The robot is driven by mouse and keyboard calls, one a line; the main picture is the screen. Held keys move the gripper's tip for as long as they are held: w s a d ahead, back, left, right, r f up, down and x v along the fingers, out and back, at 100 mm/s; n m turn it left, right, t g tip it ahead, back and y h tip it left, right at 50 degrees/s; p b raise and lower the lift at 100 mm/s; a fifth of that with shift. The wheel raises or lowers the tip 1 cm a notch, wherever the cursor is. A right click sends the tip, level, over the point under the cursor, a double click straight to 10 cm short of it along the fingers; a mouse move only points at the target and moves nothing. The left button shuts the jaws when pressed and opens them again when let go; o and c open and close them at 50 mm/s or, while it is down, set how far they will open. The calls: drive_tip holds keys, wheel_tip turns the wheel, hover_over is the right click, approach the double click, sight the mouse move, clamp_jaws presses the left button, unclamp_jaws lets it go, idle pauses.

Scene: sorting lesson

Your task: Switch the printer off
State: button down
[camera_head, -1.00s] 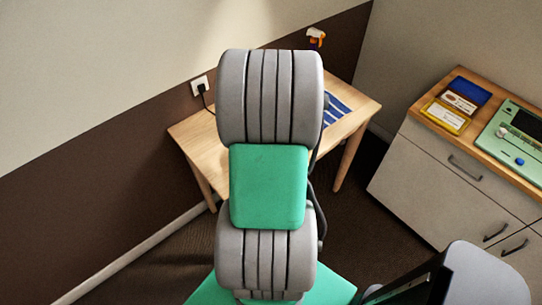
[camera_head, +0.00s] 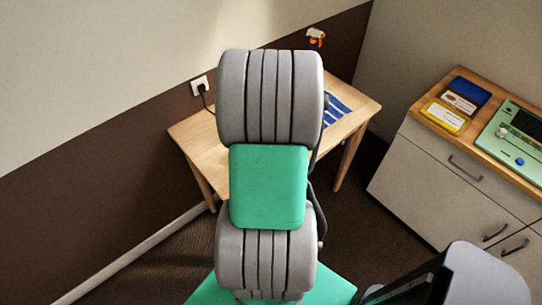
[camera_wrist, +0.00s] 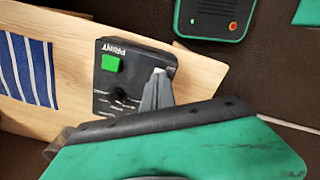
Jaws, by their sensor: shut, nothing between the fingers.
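In the wrist view, a black box (camera_wrist: 121,92) with the upside-down label "PRINT" lies on the wooden table. It has a green square button (camera_wrist: 110,63) and a small dark round part on its face. My gripper (camera_wrist: 158,80) is shut and empty, its tip over the box's right side, to the right of the green button. I cannot tell whether the tip touches the box. In the head view my arm hides the box and my gripper. No other part marked as a printer is in view.
The wooden table (camera_head: 196,139) stands by the wall, with a blue-striped sheet (camera_head: 338,106) on it. A plug sits in a wall socket (camera_head: 199,86). A green device with a red round part (camera_wrist: 233,26) shows in the wrist view. A cabinet (camera_head: 408,184) stands at right.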

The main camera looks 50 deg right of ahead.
drive_tip(key=shift+f+b, duration=0.75)
drive_tip(key=shift+f, duration=0.25)
idle(0.4)
wheel_tip(320, 180, up, 8)
drive_tip(key=p, duration=0.6)
idle(0.4)
